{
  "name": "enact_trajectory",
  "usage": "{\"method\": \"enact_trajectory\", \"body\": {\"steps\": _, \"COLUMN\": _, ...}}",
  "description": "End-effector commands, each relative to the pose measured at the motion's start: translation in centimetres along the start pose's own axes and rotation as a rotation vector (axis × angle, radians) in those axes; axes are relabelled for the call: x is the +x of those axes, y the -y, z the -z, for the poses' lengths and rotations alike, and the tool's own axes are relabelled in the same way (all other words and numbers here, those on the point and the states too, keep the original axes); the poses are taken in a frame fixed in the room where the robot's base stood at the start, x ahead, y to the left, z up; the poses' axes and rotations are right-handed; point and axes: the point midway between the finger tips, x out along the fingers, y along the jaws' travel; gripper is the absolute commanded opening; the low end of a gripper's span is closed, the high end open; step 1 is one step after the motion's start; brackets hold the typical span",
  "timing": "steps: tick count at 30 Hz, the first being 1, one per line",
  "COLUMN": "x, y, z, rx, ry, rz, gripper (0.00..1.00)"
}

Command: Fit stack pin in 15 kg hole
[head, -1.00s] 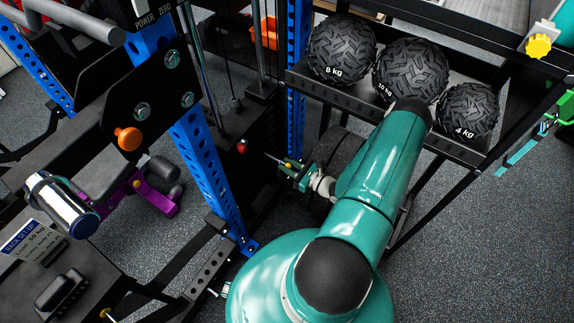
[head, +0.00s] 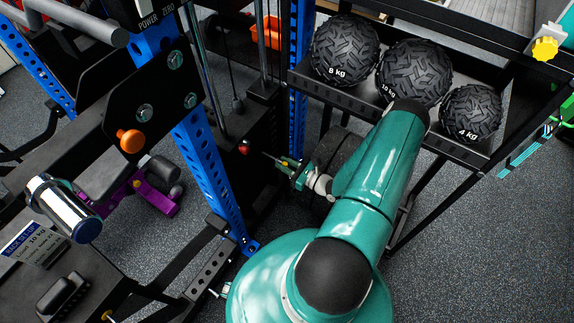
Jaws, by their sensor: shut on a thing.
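My gripper (head: 286,165) is small in the head view, at the end of my teal arm, and points left toward the dark weight stack (head: 250,125). It is shut on the stack pin (head: 268,155), whose thin pale shaft sticks out to the left. The pin tip looks close to the stack's face but apart from it; the exact gap is hard to judge. A red knob (head: 244,147) shows on the stack, left of the pin tip. The stack's holes and weight marks, including the 15 kg hole, cannot be made out.
Blue uprights (head: 207,170) stand left of the stack, another (head: 299,80) right of it. A rack shelf (head: 345,100) with several textured balls stands behind my arm. An orange knob (head: 131,140) sits on a black plate at left. Dark speckled floor is open at lower right.

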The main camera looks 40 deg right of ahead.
Motion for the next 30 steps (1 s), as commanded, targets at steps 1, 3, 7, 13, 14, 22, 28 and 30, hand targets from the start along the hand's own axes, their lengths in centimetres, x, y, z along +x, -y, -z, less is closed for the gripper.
{"method": "enact_trajectory", "body": {"steps": 1, "x": 0.2, "y": 0.0, "z": 0.0, "rx": 0.0, "ry": 0.001, "rz": 0.0, "gripper": 0.0}}
{"method": "enact_trajectory", "body": {"steps": 3, "x": 0.5, "y": 0.0, "z": 0.0, "rx": -0.001, "ry": 0.001, "rz": -0.001, "gripper": 0.0}}
{"method": "enact_trajectory", "body": {"steps": 7, "x": 1.0, "y": 0.0, "z": 0.0, "rx": -0.001, "ry": 0.001, "rz": -0.001, "gripper": 0.0}}
{"method": "enact_trajectory", "body": {"steps": 13, "x": 1.8, "y": 0.0, "z": 0.0, "rx": -0.001, "ry": 0.001, "rz": -0.002, "gripper": 0.0}}
{"method": "enact_trajectory", "body": {"steps": 14, "x": 1.9, "y": 0.0, "z": 0.0, "rx": -0.001, "ry": 0.001, "rz": -0.002, "gripper": 0.0}}
{"method": "enact_trajectory", "body": {"steps": 22, "x": 2.8, "y": 0.0, "z": -0.1, "rx": 0.0, "ry": 0.001, "rz": -0.001, "gripper": 0.0}}
{"method": "enact_trajectory", "body": {"steps": 28, "x": 3.6, "y": -0.1, "z": -0.1, "rx": 0.0, "ry": 0.001, "rz": -0.001, "gripper": 0.0}}
{"method": "enact_trajectory", "body": {"steps": 30, "x": 3.8, "y": -0.1, "z": -0.1, "rx": 0.0, "ry": 0.001, "rz": -0.002, "gripper": 0.0}}
